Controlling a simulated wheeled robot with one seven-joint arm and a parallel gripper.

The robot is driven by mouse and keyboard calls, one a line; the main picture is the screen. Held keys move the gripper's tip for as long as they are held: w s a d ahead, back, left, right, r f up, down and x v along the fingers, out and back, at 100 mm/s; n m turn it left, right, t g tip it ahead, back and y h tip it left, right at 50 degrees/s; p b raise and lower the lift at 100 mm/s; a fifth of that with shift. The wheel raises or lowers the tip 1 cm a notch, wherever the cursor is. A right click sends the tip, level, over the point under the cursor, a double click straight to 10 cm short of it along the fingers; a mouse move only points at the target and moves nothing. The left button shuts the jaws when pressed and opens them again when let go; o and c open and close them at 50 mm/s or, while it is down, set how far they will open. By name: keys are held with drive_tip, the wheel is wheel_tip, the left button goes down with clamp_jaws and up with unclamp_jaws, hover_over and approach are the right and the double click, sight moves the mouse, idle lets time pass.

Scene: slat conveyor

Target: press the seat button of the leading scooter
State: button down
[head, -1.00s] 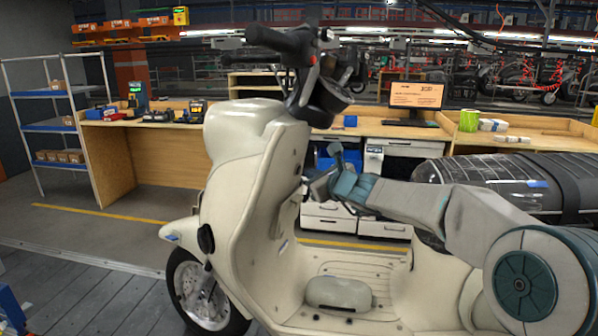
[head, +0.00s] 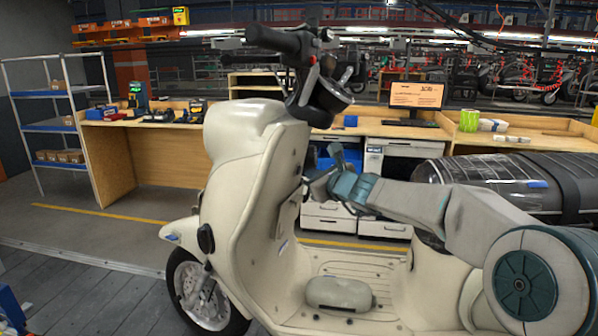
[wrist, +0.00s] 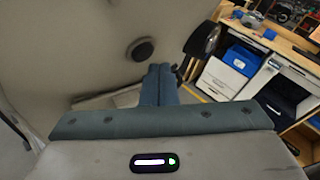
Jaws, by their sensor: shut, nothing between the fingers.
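The cream scooter (head: 245,190) stands side-on across the middle of the head view, front wheel at left. Its dark, wrapped seat (head: 485,175) is at right. My gripper (head: 308,186) is at the inner face of the leg shield, below the handlebar. In the wrist view my gripper (wrist: 160,68) is shut and empty, its fingertips pointing at the cream panel (wrist: 75,50). A round dark button-like part (wrist: 140,50) sits on this panel just beyond and left of the fingertips. I cannot tell whether they touch it, or whether it is the seat button.
The handlebar (head: 285,42) and round dark headset (head: 325,98) hang above my gripper. A wooden bench (head: 150,165) and white drawer units (head: 385,160) stand behind. A blue-shelved rack (head: 50,125) is at left.

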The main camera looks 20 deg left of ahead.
drive_tip(key=shift+a, duration=0.15)
drive_tip(key=shift+a, duration=0.25)
drive_tip(key=shift+s+a+r, duration=0.1)
drive_tip(key=shift+a+r, duration=0.1)
drive_tip(key=shift+a, duration=0.3)
idle(0.9)
drive_tip(key=shift+d, duration=0.1)
drive_tip(key=shift+d+f+b, duration=0.2)
drive_tip(key=shift+d+b, duration=0.15)
drive_tip(key=shift+d, duration=0.45)
drive_tip(key=d, duration=0.2)
drive_tip(key=d+f+b, duration=0.1)
drive_tip(key=d, duration=0.2)
drive_tip(key=shift+w, duration=0.2)
idle(0.4)
